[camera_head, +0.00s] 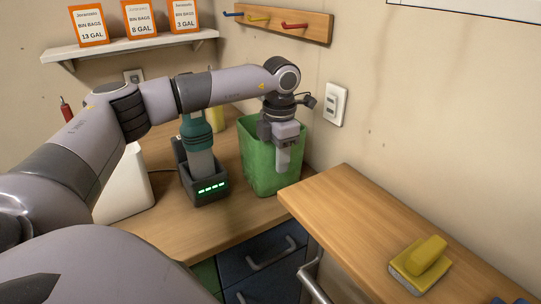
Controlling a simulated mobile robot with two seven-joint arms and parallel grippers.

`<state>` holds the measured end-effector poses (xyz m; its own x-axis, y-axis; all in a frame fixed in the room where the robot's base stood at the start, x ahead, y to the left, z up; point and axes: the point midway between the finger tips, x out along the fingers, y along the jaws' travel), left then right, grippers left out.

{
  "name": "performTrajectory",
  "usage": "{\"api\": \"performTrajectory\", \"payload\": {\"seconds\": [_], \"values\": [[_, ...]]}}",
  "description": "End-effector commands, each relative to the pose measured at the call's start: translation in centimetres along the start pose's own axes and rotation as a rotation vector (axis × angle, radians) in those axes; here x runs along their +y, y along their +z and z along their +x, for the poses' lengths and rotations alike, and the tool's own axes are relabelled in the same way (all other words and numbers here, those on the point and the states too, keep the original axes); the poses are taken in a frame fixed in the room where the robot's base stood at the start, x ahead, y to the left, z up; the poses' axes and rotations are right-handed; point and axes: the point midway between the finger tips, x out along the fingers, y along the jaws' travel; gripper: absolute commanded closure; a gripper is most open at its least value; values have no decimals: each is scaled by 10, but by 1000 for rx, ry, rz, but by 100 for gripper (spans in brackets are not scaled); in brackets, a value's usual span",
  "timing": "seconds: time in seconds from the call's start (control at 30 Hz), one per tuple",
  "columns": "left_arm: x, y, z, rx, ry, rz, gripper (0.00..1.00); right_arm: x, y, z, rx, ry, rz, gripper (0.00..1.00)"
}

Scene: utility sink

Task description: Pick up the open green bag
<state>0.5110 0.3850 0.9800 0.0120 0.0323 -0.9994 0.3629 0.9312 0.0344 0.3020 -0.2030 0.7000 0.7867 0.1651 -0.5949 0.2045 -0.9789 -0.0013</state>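The open green bag (258,170) stands upright on the wooden counter in the corner, its mouth facing up. My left arm comes in from the left and bends down over it. My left gripper (284,168) points downward at the bag's front right side and overlaps its rim and upper wall in the picture. One pale finger shows in front of the green wall. The other finger is not clear, so I cannot tell whether the gripper is open or shut, or whether it touches the bag. My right gripper is not in view.
A charging dock (208,186) with a teal-topped device stands left of the bag. A white box (124,190) is farther left. A raised wooden top (365,205) at right carries a yellow brush-like object (420,264). A wall shelf (130,45) holds bin-bag boxes.

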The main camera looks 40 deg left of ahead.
Motion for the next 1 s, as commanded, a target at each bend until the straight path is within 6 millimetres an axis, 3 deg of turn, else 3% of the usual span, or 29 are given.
{"api": "performTrajectory", "payload": {"seconds": [0.17, 0.3, 0.67, 0.77, 1.0], "values": [[0, 0, 0, 0, 0, 0, 65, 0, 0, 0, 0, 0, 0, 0], [0, 0, 0, -1, 0, 0, 100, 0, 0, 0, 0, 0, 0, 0], [0, 1, -3, -3, 1, 0, 100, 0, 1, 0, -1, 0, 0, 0], [1, 1, -14, -4, 2, 0, 100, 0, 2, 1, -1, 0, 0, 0], [2, 2, -63, -5, 1, 0, 100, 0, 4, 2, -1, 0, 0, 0]]}}
